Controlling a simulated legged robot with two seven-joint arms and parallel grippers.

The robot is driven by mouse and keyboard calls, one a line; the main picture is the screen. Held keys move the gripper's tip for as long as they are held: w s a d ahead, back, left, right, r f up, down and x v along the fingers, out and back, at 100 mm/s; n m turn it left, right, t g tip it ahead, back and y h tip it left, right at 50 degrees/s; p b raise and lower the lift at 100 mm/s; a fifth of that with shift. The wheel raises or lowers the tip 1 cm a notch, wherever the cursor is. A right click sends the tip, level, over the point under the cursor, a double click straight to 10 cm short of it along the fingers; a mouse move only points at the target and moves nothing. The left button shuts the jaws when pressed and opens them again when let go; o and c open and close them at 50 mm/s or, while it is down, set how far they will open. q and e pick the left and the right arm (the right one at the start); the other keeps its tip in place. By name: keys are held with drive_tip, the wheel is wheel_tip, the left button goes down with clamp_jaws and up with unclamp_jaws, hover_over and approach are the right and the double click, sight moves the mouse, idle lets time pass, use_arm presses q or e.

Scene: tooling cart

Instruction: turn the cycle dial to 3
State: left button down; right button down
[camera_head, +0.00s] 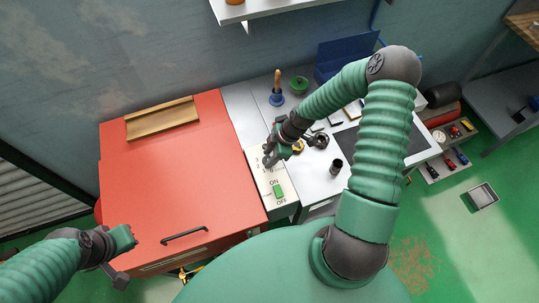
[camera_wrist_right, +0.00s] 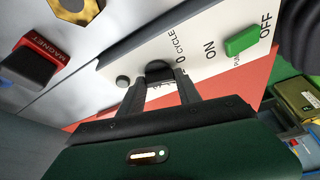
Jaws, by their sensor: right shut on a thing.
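The cycle dial (camera_wrist_right: 158,69) is a dark round knob on a cream control panel (camera_wrist_right: 208,32). In the wrist view, the two fingers of my right gripper (camera_wrist_right: 160,82) are shut on the dial, one on each side. A "0" and the word CYCLE are printed beside it. The other numbers are mostly hidden by the fingers, and I cannot tell where the dial points. In the head view, my right gripper (camera_head: 269,158) is over the upper part of the panel and largely covers the dial. My left gripper (camera_head: 124,259) is low at the left, apart from the panel.
A green ON/OFF switch (camera_head: 279,190) sits on the panel near the dial. A large red cabinet lid (camera_head: 185,185) with a dark handle lies to the left. A grey worktop (camera_head: 310,180) to the right holds a plunger (camera_head: 277,90), a dark cup (camera_head: 336,166) and a magnet (camera_wrist_right: 30,63).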

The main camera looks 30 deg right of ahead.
drive_tip(key=m+t, duration=0.1)
drive_tip(key=m, duration=0.2)
drive_tip(key=shift+m+h, duration=0.4)
drive_tip(key=m, duration=0.1)
drive_tip(key=m+t+h, duration=0.1)
drive_tip(key=m, duration=0.1)
drive_tip(key=shift+a+m+b, duration=0.2)
drive_tip(key=shift+m+b, duration=0.1)
drive_tip(key=m+h, duration=0.1)
drive_tip(key=m, duration=0.1)
drive_tip(key=m+h, duration=0.1)
drive_tip(key=m, duration=0.1)
drive_tip(key=shift+w+a+r+m+b, duration=0.1)
drive_tip(key=shift+a+m+b, duration=0.05)
drive_tip(key=shift+m+b, duration=0.2)
drive_tip(key=shift+m+h, duration=0.5)
drive_tip(key=shift+m, duration=0.75)
drive_tip(key=m, duration=0.1)
drive_tip(key=m+h+p, duration=0.1)
drive_tip(key=m, duration=0.1)
drive_tip(key=shift+w+a+r, duration=0.1)
drive_tip(key=shift+a+r, duration=0.05)
drive_tip(key=shift+r, duration=0.05)
drive_tip(key=shift+f+m+g+h+p, duration=0.1)
drive_tip(key=shift+m+g+h+p, duration=0.4)
drive_tip(key=shift+m+p, duration=0.85)
drive_tip(key=shift+w+m, duration=0.1)
drive_tip(key=shift+m, duration=0.35)
